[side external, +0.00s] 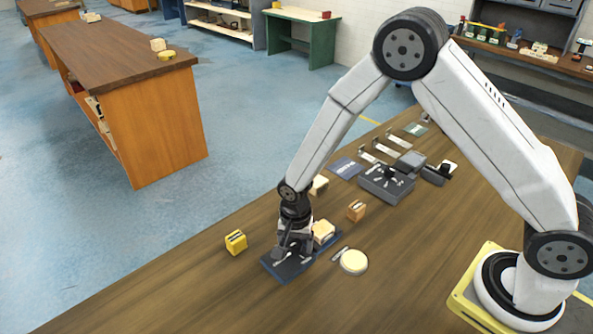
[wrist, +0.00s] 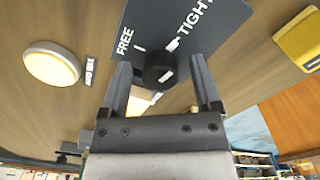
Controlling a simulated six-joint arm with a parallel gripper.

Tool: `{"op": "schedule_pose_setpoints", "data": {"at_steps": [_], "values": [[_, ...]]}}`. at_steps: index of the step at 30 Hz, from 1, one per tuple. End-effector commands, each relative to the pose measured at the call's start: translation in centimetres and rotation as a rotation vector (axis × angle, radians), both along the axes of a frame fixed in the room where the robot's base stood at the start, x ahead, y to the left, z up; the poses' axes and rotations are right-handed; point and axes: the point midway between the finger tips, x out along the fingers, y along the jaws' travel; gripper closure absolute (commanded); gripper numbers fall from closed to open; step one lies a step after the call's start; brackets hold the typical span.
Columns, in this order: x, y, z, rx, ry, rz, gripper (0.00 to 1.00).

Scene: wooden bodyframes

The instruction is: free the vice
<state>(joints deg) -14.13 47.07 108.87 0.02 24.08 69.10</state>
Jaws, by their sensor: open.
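A dark plate (wrist: 200,22) with the words FREE and TIGHT lies on the wooden bench; in the side view the plate (side external: 275,266) is partly under my gripper (side external: 293,250). A black round knob (wrist: 158,72) with a white mark stands on it. Short white ticks show beside FREE and TIGHT; which one the knob points to I cannot tell. In the wrist view my gripper (wrist: 161,62) is open, one finger on each side of the knob, with visible gaps. A pale wooden block (side external: 324,231) stands at the plate's far side.
A cream round button (side external: 354,261) with a small label is right of the plate. A yellow block (side external: 236,242) is to its left, an orange-brown block (side external: 356,210) behind. A grey box (side external: 386,186) and several metal parts stand further back. The front bench is clear.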

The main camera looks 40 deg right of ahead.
Motion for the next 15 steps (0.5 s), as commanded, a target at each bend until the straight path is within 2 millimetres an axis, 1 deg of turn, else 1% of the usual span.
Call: {"op": "schedule_pose_setpoints", "data": {"at_steps": [6, 7, 8, 9, 11, 12, 14, 15], "values": [[0.02, 0.00, -0.01, 0.001, -0.001, 0.000, 0.19], [0.02, 0.00, -0.01, 0.001, -0.001, 0.000, 0.25], [0.02, 0.00, -0.01, 0.001, -0.001, 0.000, 0.35], [0.02, 0.00, -0.01, 0.001, -0.001, 0.000, 0.48], [0.02, 0.00, 0.00, 0.001, -0.001, 0.000, 0.67], [0.02, 0.00, 0.00, 0.001, -0.001, 0.000, 0.79], [0.02, 0.00, 0.00, 0.001, -0.001, 0.000, 0.99], [0.01, 0.00, 0.00, 0.001, -0.001, 0.000, 1.00]]}}
